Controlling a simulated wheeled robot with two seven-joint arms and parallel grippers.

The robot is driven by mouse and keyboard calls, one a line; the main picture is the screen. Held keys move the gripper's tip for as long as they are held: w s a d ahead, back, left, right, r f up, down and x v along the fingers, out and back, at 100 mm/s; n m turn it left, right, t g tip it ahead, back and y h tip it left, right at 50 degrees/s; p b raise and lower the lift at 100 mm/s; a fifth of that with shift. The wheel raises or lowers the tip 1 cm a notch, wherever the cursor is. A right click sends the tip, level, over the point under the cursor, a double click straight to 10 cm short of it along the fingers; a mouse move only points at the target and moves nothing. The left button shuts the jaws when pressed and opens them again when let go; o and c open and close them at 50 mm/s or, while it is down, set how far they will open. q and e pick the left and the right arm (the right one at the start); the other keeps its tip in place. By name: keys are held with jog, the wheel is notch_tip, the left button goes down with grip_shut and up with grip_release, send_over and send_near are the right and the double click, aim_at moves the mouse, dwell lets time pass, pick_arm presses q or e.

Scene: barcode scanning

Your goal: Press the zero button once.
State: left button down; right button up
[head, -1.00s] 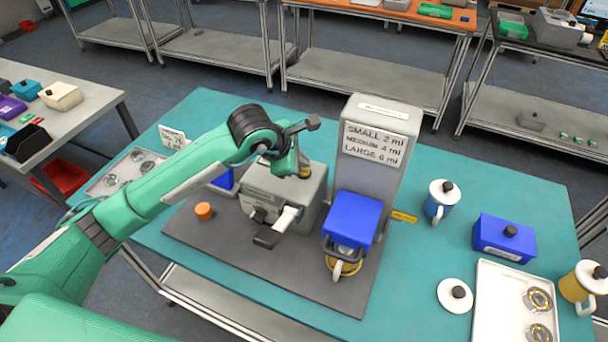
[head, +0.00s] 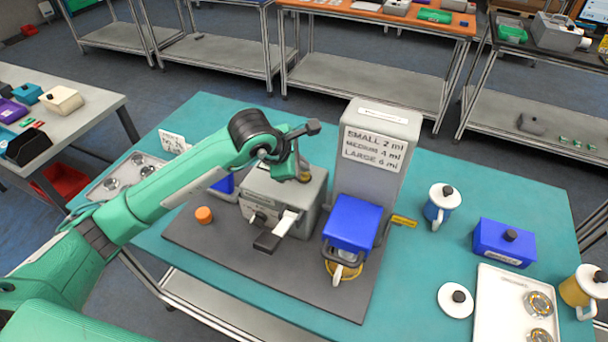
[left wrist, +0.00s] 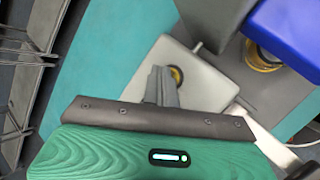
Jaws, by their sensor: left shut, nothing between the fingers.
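My left gripper (left wrist: 161,85) is shut and empty, its fingertips pointing down at the top of a grey box-shaped device (head: 262,187) on the dark mat. A small round gold-coloured part (left wrist: 176,75) on the box top lies right beside the fingertips in the left wrist view. I cannot tell whether they touch it. No label reading zero can be made out. The box front has a dark knob and a white lever with a dark end (head: 267,242). My left arm partly hides the box in the head view. My right gripper is not in view.
Right of the box stands a tall grey dispenser (head: 384,113) with a blue container (head: 352,222) and a cup under it. An orange knob-like piece (head: 204,214) lies left of the box. Mugs, a blue box (head: 503,240) and a white tray (head: 490,310) are at the right.

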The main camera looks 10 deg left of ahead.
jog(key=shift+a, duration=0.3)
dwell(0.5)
pick_arm(q)
jog(key=shift+f+b, duration=0.5)
jog(key=shift+b, duration=0.25)
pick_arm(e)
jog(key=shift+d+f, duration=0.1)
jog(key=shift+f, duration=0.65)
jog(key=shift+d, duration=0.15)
pick_arm(q)
jog(key=shift+f+b, duration=0.4)
jog(key=shift+b, duration=0.25)
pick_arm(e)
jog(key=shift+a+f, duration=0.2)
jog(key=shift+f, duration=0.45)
pick_arm(q)
jog(key=shift+r, duration=0.9)
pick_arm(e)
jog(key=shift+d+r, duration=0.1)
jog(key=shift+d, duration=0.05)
